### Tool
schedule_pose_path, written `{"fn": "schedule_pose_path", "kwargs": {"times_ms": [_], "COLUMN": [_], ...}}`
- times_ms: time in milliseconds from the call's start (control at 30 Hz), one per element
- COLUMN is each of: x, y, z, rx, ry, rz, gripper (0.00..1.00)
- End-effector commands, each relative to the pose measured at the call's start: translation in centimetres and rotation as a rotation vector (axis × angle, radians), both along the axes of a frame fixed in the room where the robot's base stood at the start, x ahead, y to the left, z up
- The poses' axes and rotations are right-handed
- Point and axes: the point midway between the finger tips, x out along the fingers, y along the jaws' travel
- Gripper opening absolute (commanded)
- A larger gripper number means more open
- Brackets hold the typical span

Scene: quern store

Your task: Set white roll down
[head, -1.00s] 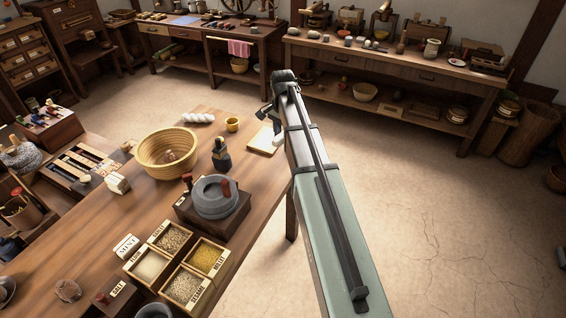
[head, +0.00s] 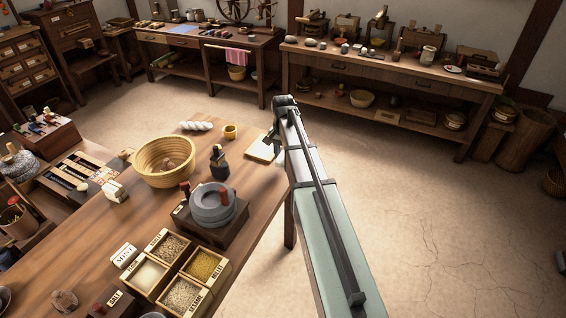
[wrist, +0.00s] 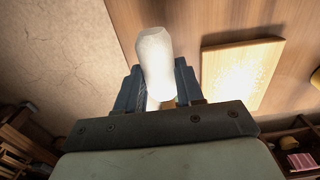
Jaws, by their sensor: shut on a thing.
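The white roll (wrist: 154,62) is a smooth pale cylinder, held between the two dark fingers of my gripper (wrist: 160,88) in the wrist view. My gripper is shut on it. The roll appears over the strip of table between the table's edge and a pale wooden board (wrist: 238,75); I cannot tell whether it touches the table. In the head view my gripper (head: 271,134) is beside the board (head: 261,149) at the table's right edge, and my arm mostly hides the roll.
A white twisted piece (head: 196,126) lies behind the bowl. Open floor is to the right.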

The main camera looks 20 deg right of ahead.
Motion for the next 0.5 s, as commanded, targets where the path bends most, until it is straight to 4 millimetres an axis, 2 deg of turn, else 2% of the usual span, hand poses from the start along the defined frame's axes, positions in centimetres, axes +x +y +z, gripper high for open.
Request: {"fn": "schedule_pose_path", "kwargs": {"times_ms": [367, 500], "x": [0.0, 0.0], "y": [0.0, 0.0], "z": [-3.5, -3.9], "rx": [0.000, 0.000], "ry": [0.001, 0.000], "rz": [-0.001, -0.001], "gripper": [0.08, 0.08]}}
